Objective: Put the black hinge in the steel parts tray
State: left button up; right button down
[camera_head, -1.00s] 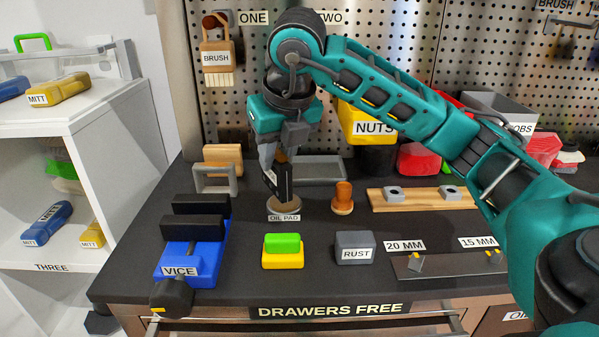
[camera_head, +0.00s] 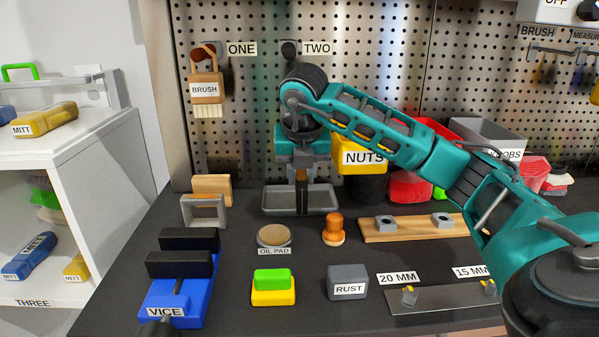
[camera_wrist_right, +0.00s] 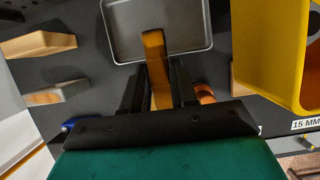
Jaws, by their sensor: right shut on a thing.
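The steel parts tray (camera_head: 322,205) is a shallow grey tray at the back of the bench, below the pegboard. It also shows at the top of the right wrist view (camera_wrist_right: 188,28). My right gripper (camera_head: 301,207) points down over the tray, shut on a slim orange-brown piece (camera_head: 301,175). In the right wrist view this piece (camera_wrist_right: 154,55) sticks out between the fingers and overlaps the tray's near side. I cannot tell whether it touches the tray. I cannot make out a black hinge in any view. My left gripper is not in view.
The yellow NUTS bin (camera_head: 356,152) is close on the right of the gripper. A wooden block (camera_head: 212,186) and grey bracket (camera_head: 203,211) stand left of the tray. The oil pad (camera_head: 274,236) and an orange-brown knob (camera_head: 333,229) are in front.

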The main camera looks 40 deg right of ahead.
aim_at(300, 172)
jog(key=shift+w+d+f, duration=0.55)
jog(key=shift+w+d, duration=0.15)
jog(key=shift+w, duration=0.15)
jog(key=shift+w+d+f, duration=0.6)
jog(key=shift+w+d, duration=0.15)
jog(key=shift+w, duration=0.05)
jog(key=shift+w+d+f, duration=0.55)
jog(key=shift+w+d, duration=0.15)
jog(key=shift+w, duration=0.15)
jog(key=shift+f, duration=0.2)
jog(key=c, duration=0.9)
grip_release()
jog(key=shift+r+p, duration=0.25)
jog(key=shift+p, duration=0.1)
jog(key=v, duration=1.2)
jog(key=shift+f+p, duration=0.1)
jog(key=shift+p, duration=0.2)
